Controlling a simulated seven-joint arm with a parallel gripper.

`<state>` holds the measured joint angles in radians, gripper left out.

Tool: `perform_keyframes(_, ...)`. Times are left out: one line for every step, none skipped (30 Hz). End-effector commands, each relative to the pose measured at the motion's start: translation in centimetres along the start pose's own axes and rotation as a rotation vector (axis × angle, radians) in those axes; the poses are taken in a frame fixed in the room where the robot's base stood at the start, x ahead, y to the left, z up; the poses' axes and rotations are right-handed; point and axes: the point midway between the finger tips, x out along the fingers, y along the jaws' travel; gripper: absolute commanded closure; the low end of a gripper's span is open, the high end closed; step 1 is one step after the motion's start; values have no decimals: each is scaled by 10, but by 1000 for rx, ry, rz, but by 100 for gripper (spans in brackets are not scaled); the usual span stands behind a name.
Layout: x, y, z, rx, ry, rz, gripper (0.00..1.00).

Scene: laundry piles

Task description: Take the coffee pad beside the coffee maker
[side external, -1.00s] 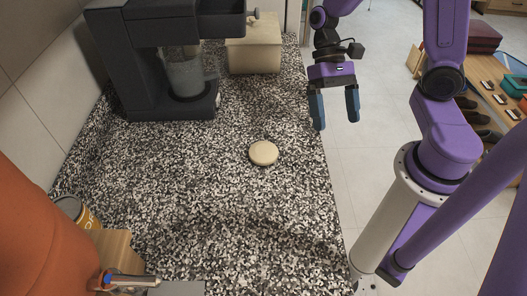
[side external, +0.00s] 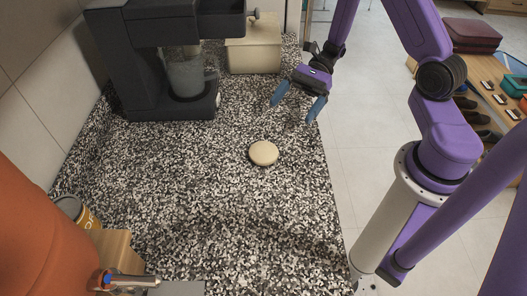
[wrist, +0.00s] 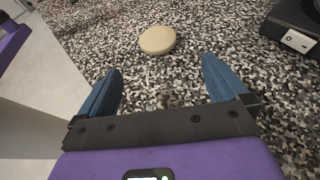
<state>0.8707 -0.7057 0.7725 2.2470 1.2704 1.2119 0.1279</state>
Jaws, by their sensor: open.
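The coffee pad (side external: 263,153) is a round, flat, beige disc lying on the speckled black-and-white counter. The dark coffee maker (side external: 165,62) stands on the counter to its upper left, with a clear carafe. My gripper (side external: 294,103) is open and empty, above the counter's right edge, apart from the pad. In the wrist view the pad (wrist: 157,40) lies ahead of my open blue fingers (wrist: 163,80), near the top middle. A corner of the coffee maker's base (wrist: 295,30) shows at the upper right.
A beige box (side external: 253,50) stands behind at the counter's far end. At the lower left are an orange object (side external: 45,235), a can (side external: 75,210) and a wooden block (side external: 118,248). The counter around the pad is clear.

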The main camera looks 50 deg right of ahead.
Motion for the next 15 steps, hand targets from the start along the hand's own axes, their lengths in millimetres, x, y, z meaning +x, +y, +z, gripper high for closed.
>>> perform_keyframes(11,1,0,1,-2,7,0)
perform_keyframes(16,1,0,1,-2,7,0)
perform_keyframes(24,1,0,1,-1,6,0)
perform_keyframes(30,2,0,0,0,7,0)
perform_keyframes(35,2,0,1,0,7,0)
perform_keyframes(42,2,0,0,0,7,0)
perform_keyframes(47,1,0,-1,0,5,0)
perform_keyframes(52,2,0,0,1,7,0)
perform_keyframes(57,1,0,0,0,5,0)
perform_keyframes(61,1,0,-1,0,5,0)
perform_keyframes(64,1,0,-2,0,4,0)
perform_keyframes(68,1,0,-2,0,4,0)
perform_keyframes(70,1,0,-2,0,3,0)
perform_keyframes(71,1,0,-2,0,3,0)
perform_keyframes(72,1,0,-2,0,3,0)
